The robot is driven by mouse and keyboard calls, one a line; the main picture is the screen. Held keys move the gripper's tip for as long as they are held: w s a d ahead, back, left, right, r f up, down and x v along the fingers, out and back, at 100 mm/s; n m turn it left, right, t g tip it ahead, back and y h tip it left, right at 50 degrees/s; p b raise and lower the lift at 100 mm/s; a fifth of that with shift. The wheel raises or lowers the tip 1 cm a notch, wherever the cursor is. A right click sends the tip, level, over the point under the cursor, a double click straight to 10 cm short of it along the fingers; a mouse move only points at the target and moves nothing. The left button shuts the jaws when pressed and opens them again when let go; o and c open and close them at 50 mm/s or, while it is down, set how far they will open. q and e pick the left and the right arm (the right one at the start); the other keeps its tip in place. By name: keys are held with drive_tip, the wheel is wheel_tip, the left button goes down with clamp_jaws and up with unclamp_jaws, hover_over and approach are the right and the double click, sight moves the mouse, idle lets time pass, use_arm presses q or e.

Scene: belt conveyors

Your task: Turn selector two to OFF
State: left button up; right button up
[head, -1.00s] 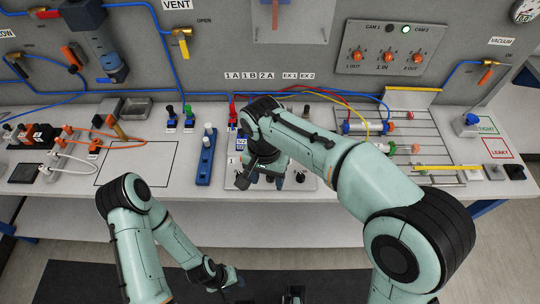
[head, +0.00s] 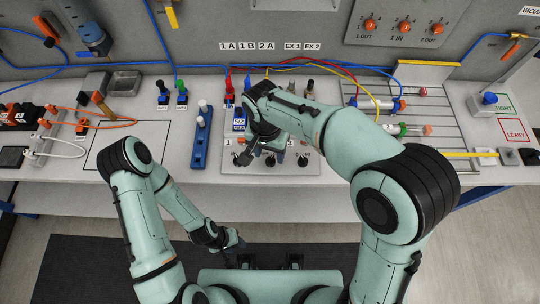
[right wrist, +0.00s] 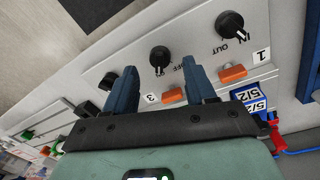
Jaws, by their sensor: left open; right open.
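The selector panel (head: 312,170) sits on the bench below the 1A/1B/2A labels. My right gripper (head: 268,152) is over it and hides part of it. In the right wrist view, my right gripper (right wrist: 159,70) is open, with its two blue fingers apart and empty. The middle black selector knob (right wrist: 160,56) lies in line with the gap between the fingertips. Its white pointer points down the picture, beside the letters "OFF". Contact cannot be told. Knob one (right wrist: 229,24) is to the right, the third knob (right wrist: 108,80) to the left. My left gripper (head: 236,250) is low, away from the panel.
An orange lamp (right wrist: 232,72) and another (right wrist: 173,96) sit on the panel near the fingers. A blue block (head: 201,140) with a white-topped post stands left of the panel. A rack with cylinders (head: 425,108) is at right. Bare bench lies within the black outline (head: 125,150).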

sight(270, 158)
drive_tip(key=shift+d+f, duration=0.1)
drive_tip(key=shift+f, duration=1.4)
drive_tip(key=shift+c, duration=0.3)
clamp_jaws()
drive_tip(key=shift+n, duration=0.4)
drive_tip(key=n, duration=0.5)
drive_tip(key=shift+n, duration=0.3)
drive_tip(key=n, duration=0.5)
drive_tip(key=shift+n+t+p, duration=0.3)
